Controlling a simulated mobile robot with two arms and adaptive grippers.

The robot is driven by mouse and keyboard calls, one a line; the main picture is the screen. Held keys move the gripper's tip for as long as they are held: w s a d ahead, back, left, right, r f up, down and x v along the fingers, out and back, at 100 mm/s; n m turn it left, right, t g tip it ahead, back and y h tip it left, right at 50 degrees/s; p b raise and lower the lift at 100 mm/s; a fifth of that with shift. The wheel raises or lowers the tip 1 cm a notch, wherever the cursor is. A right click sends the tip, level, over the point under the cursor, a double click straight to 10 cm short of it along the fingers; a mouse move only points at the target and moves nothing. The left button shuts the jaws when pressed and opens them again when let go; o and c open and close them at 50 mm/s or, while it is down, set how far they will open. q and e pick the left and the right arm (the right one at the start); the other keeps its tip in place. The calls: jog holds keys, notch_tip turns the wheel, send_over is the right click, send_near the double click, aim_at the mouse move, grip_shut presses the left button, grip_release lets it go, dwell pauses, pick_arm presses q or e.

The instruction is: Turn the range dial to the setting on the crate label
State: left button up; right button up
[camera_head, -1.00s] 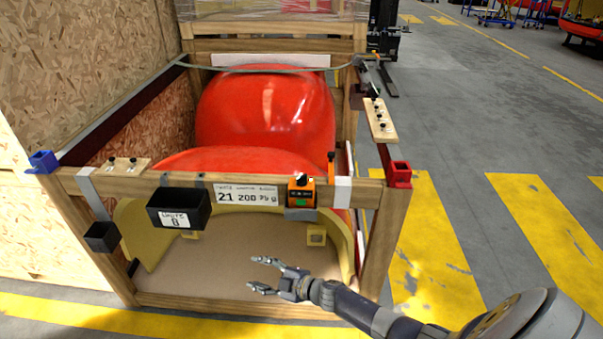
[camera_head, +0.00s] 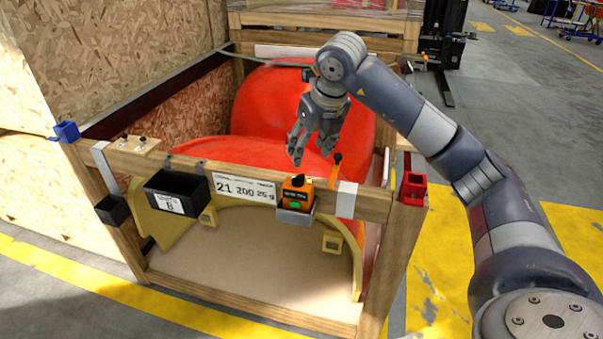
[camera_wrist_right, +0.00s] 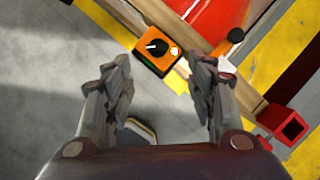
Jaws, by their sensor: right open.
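The orange device (camera_head: 297,193) with a black dial on top sits in a grey holder on the crate's front rail. In the right wrist view the orange device (camera_wrist_right: 157,47) shows its black dial (camera_wrist_right: 157,46) with a white pointer line, ahead of and between the fingers. The white crate label (camera_head: 244,187) on the rail, left of the device, reads "21 200" and what looks like "25 g". My right gripper (camera_head: 312,160) is open and empty, above the rail and apart from the device; it also shows in the right wrist view (camera_wrist_right: 165,85). My left gripper is not in view.
The wooden crate (camera_head: 250,309) holds red nosecones (camera_head: 290,100). On its front rail are a black bin (camera_head: 176,193), an orange-handled tool (camera_head: 336,170) right of the device, and a red corner holder (camera_head: 412,189). A blue holder (camera_head: 66,131) is at the left corner.

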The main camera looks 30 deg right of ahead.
aim_at(299, 176)
jog(key=p+x, duration=0.1)
jog(key=x, duration=0.9)
jog(key=shift+w+a+f, duration=0.1)
jog(key=shift+a+f, duration=0.05)
jog(key=shift+f, duration=0.1)
jog(key=shift+c, duration=0.6)
jog(key=c, duration=1)
